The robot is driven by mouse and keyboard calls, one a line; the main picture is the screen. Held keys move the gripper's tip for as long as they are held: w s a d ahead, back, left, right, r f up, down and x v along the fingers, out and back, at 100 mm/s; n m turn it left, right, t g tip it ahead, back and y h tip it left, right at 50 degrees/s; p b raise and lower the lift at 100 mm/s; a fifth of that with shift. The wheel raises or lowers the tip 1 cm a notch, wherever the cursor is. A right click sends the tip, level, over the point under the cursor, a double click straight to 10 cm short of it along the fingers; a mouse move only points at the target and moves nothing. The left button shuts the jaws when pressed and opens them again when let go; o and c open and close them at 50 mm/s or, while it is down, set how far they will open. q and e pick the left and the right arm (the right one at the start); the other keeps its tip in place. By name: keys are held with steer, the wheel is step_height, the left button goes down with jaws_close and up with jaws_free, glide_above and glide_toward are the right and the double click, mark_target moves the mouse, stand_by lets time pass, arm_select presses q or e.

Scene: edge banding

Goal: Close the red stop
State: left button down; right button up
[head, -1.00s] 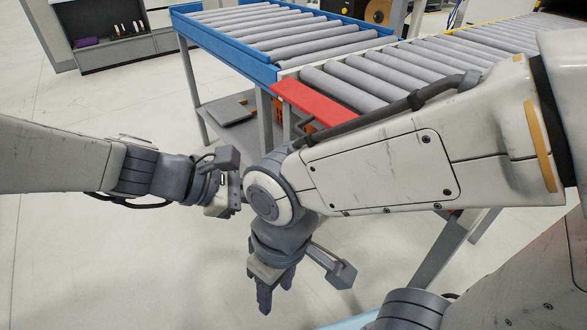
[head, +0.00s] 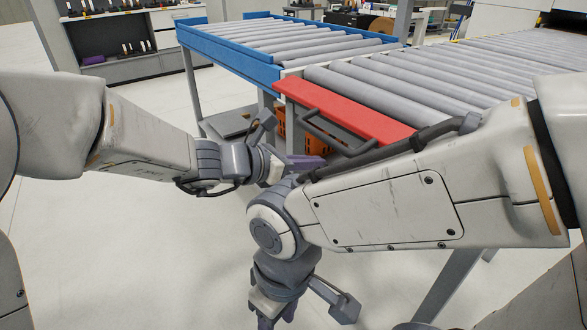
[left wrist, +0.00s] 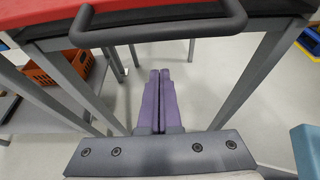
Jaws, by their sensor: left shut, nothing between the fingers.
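The red stop (head: 335,107) is a long red bar across the near end of the grey roller conveyor. It also shows at the top left of the left wrist view (left wrist: 38,12). A dark grey bar handle (head: 322,138) sticks out from its near side; the left wrist view shows this handle (left wrist: 160,36) crossing the top. My left gripper (head: 312,162) is shut and empty, its purple fingers just below and near the handle. Contact is not visible. My right gripper (head: 272,318) hangs low at the bottom edge, fingers partly cut off. My right forearm hides the stop's right end.
A blue-framed roller conveyor (head: 270,75) adjoins at the back left. Grey rollers (head: 430,85) run to the right. An orange crate (left wrist: 55,68) stands under the conveyor, beside grey legs (left wrist: 240,80). The floor at left is clear.

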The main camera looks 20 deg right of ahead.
arm_select(q)
steer(key=shift+r, duration=1.8)
